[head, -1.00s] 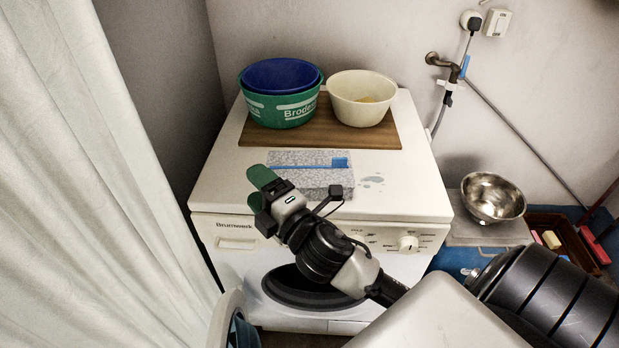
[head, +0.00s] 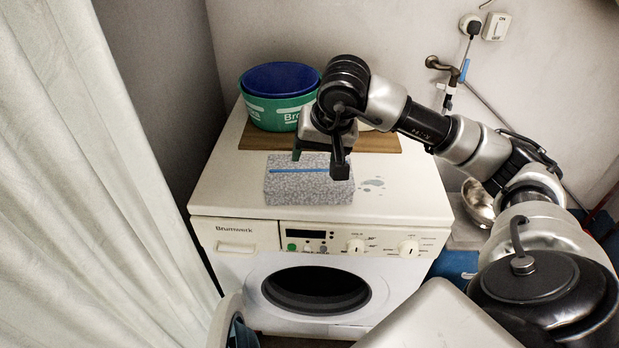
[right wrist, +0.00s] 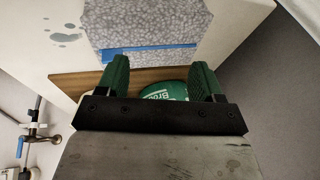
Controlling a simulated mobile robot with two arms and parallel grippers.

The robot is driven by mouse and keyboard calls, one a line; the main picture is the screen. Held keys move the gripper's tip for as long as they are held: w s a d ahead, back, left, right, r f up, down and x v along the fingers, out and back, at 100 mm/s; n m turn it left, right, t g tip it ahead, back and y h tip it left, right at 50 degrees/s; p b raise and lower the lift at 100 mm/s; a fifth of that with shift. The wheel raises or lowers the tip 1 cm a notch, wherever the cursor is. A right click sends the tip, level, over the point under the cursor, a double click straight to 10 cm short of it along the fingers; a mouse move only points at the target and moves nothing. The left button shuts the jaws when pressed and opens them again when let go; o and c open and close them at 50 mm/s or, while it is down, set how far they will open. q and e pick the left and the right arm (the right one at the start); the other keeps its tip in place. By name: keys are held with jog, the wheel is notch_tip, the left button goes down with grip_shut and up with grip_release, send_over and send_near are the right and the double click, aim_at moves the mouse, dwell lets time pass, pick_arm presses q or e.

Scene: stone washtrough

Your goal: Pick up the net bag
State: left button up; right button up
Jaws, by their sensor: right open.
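The net bag (head: 308,188) looks like a grey mottled, flattish rectangle with a blue strip along its far part. It lies on top of the white washing machine. In the right wrist view the bag (right wrist: 150,28) lies beyond my fingertips, with its blue strip nearest to them. My right gripper (head: 318,160) is open and empty, at the far edge of the bag in the head view. In the right wrist view its green fingers (right wrist: 160,66) are spread apart. The exact gap to the bag cannot be told. My left gripper is not in view.
Behind the bag a brown board (head: 258,137) bears a green basin (head: 262,110) with a blue one (head: 282,78) inside; my arm mostly hides a cream bowl. A pale curtain (head: 70,180) hangs at left. A metal bowl (head: 474,203) and wall tap (head: 440,64) are at right.

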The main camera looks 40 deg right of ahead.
aim_at(309, 174)
jog(key=d+h, duration=0.1)
jog(key=d, duration=0.1)
jog(key=d+f+h, duration=0.1)
jog(key=d, duration=0.1)
jog(key=d+f, duration=0.1)
jog(key=d, duration=0.1)
jog(key=shift+w+d+h, duration=0.15)
jog(key=shift+w+h, duration=0.15)
jog(key=shift+h, duration=0.1)
jog(key=shift+s+d+x, duration=0.1)
jog(key=shift+d+x, duration=0.05)
jog(key=shift+x, duration=1.4)
jog(key=shift+s+d+x, duration=0.1)
jog(key=shift+s+x, duration=0.05)
jog(key=shift+x, duration=1.4)
jog(key=shift+c, duration=0.2)
grip_shut()
